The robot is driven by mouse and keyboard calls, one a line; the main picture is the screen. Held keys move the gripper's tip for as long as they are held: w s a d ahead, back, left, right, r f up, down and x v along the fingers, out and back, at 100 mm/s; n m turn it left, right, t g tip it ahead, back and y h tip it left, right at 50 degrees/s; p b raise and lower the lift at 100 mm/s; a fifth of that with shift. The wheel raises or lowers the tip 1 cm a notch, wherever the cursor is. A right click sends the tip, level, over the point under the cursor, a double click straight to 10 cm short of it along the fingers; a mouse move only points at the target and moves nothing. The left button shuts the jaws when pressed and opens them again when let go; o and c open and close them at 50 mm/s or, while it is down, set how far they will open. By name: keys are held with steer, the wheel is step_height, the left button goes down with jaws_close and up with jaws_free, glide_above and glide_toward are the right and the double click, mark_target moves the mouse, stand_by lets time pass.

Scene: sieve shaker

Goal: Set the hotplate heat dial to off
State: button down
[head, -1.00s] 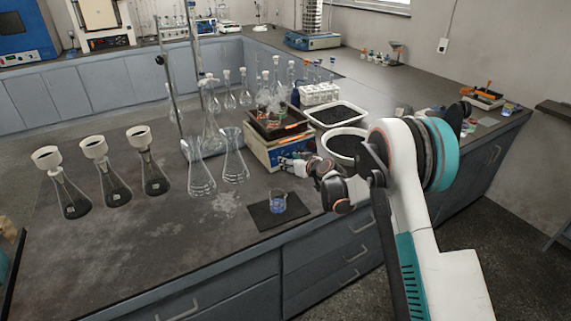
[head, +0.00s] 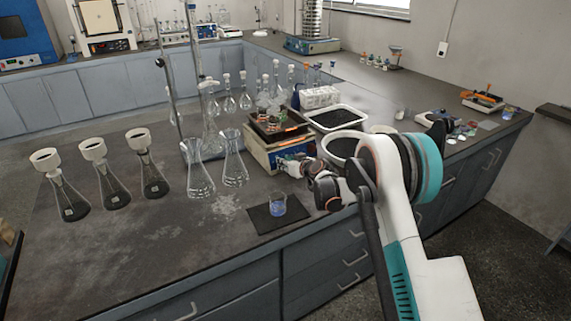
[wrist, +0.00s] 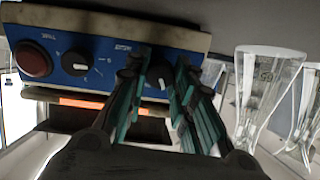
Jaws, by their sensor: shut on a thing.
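The hotplate (head: 262,155) stands on the bench with a dark top and a blue front panel. In the wrist view its blue panel (wrist: 108,48) carries a red round light or button (wrist: 33,61), a black dial (wrist: 76,62) and a second dark dial (wrist: 158,77). My gripper (wrist: 159,68) has its teal-padded fingers on either side of the second dial and is shut on it. The fingers hide part of this dial, and its pointer and the panel lettering are too unclear to read. In the head view my gripper (head: 289,163) meets the panel's right part.
Glassware (head: 270,108) stands on the hotplate. Two conical flasks (head: 234,160) stand left of it. A beaker of blue liquid (head: 278,205) sits on a dark mat (head: 262,222) in front. A white round bowl (head: 343,148) and a black-filled tray (head: 335,117) are close on the right.

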steer(key=n, duration=0.4)
steer(key=shift+n, duration=0.4)
steer(key=n, duration=0.4)
steer(key=shift+n+b, duration=0.35)
steer(key=shift+n, duration=0.05)
stand_by(0.4)
steer(key=c, duration=1.3)
jaws_free()
steer(key=v, duration=1.2)
steer(key=shift+a+r, duration=0.15)
steer(key=shift+r, duration=0.05)
